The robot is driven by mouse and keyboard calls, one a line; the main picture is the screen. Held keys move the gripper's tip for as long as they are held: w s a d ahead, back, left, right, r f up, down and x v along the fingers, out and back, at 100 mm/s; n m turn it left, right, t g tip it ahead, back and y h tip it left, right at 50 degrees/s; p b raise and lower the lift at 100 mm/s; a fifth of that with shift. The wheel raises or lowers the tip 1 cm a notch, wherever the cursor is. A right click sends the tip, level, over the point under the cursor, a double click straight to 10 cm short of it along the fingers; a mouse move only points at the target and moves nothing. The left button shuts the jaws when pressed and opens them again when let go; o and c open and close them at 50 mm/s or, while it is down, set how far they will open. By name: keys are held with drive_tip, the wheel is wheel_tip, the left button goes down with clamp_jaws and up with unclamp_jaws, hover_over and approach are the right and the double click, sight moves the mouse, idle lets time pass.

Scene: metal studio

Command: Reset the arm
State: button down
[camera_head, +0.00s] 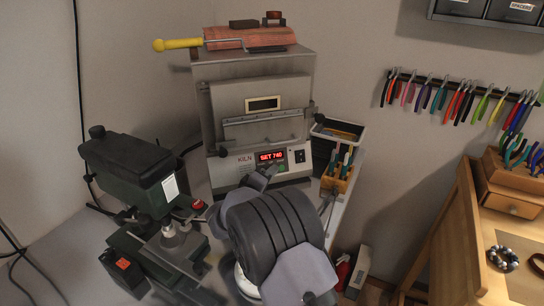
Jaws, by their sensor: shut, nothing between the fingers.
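My arm rises from the bottom middle of the head view, with its dark ribbed links in front of the grey kiln (250,85). My gripper (266,170) is a small dark shape at the arm's far end, just below the kiln's red display, which reads "SET 740". It looks shut with nothing in it. It is close to the control panel (242,164) in the picture; I cannot tell whether it touches. My arm hides the part of the bench in front of the kiln.
A dark green drill-like machine (135,180) stands left of my arm. A wooden holder with pliers (338,178) and a dark bin (335,140) stand right of the kiln. A yellow-handled tool (178,44) lies on the kiln top. A wooden bench (462,245) is at the right.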

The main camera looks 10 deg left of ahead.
drive_tip(key=shift+f, duration=0.3)
drive_tip(key=shift+s+d+f+p, duration=0.2)
drive_tip(key=shift+s+d+p, duration=0.15)
drive_tip(key=shift+s, duration=0.15)
drive_tip(key=s+r, duration=0.1)
drive_tip(key=s+d+r+p, duration=0.1)
drive_tip(key=s, duration=0.1)
drive_tip(key=s+d+r+p, duration=0.1)
drive_tip(key=shift+s+d, duration=0.2)
drive_tip(key=shift+s, duration=0.15)
idle(1.7)
